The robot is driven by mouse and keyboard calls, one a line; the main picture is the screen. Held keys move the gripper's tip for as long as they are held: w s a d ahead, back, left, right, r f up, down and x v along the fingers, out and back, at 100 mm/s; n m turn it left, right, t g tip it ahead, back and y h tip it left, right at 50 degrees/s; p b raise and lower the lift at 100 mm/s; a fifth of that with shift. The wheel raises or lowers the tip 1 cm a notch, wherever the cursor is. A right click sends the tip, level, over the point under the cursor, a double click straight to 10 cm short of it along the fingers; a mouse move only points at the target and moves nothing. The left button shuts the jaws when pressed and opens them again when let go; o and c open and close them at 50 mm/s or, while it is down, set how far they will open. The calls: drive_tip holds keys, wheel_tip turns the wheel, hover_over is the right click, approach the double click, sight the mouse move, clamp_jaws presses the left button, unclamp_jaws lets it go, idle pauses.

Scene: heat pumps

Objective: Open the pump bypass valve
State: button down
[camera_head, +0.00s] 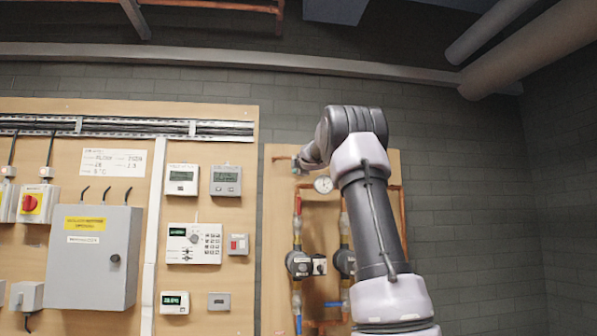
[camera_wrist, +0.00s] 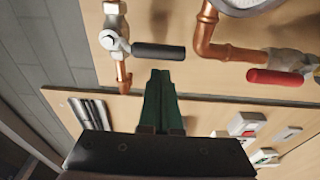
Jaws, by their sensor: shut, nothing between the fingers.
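In the wrist view, a valve with a black lever handle (camera_wrist: 158,51) sits on a copper pipe. Its silver body (camera_wrist: 113,40) is at the handle's left end. A second valve with a red lever handle (camera_wrist: 275,77) is at the right. No label shows which of them is the bypass valve. My gripper (camera_wrist: 160,73) has dark green fingers, shut together and empty. Their tips appear just below the black handle in the picture; I cannot tell whether they touch it. In the head view, my arm covers part of the pump panel (camera_head: 280,215).
A pressure gauge (camera_head: 323,185) sits high on the pump panel. A pump (camera_head: 298,264) with copper piping is below it. The board (camera_head: 205,285) to the left carries controllers and a grey electrical box (camera_head: 93,257). The dark block wall at the right is bare.

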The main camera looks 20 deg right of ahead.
drive_tip(key=shift+s+d, duration=0.3)
drive_tip(key=shift+d, duration=0.2)
drive_tip(key=shift+s+d+f+n, duration=0.15)
drive_tip(key=shift+d+n, duration=0.35)
drive_tip(key=shift+n, duration=0.3)
drive_tip(key=s+d+r+n+g+h, duration=0.2)
drive_tip(key=d+r+n, duration=0.3)
drive_tip(key=n, duration=1)
drive_tip(key=shift+d, duration=1.05)
drive_tip(key=shift+r, duration=0.1)
